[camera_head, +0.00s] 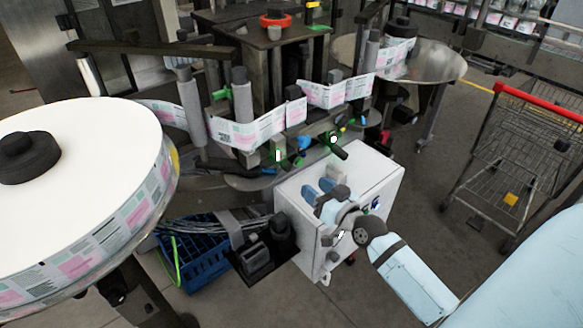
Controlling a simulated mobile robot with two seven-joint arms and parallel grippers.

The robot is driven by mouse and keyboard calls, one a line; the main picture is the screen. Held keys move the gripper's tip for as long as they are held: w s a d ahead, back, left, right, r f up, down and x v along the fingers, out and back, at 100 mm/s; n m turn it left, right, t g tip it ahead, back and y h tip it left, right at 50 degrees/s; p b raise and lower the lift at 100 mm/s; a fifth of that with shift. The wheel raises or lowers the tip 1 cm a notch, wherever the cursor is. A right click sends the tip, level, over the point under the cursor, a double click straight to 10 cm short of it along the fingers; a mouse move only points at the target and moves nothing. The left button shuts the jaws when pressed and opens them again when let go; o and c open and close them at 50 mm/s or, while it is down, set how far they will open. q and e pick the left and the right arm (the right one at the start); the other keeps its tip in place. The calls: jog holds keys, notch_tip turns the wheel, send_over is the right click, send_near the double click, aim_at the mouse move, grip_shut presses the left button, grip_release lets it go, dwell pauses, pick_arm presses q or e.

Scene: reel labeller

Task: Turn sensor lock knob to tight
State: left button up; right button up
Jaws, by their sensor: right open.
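A labelling machine (235,182) carries a label web (245,132) around several grey rollers. Along its front rail sit small coloured parts: a green-lit sensor (278,155), another green-lit part (333,139), a blue knob (304,141) and a short black cylinder (339,151). I cannot tell which of these is the sensor lock knob, or how it is set. My right gripper (318,187) is open, its blue fingers in front of the white cabinet (380,168), below the rail and apart from these parts. Nothing shows between its fingers. My left gripper is not in view.
A large white label reel (90,145) fills the left side. A steel disc (437,65) stands at the back right. A shopping cart (520,150) with a red handle is at right. A blue crate (200,265) sits below the machine.

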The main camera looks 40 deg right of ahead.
aim_at(289, 168)
jog(key=w, duration=0.3)
jog(key=w+p, duration=0.1)
jog(key=w, duration=0.2)
jog(key=w+a, duration=0.1)
jog(key=w, duration=0.2)
jog(key=shift+w, duration=0.4)
jog(key=shift+f, duration=0.1)
jog(key=shift+c, duration=0.5)
jog(key=c, duration=0.8)
jog(key=shift+c, duration=0.2)
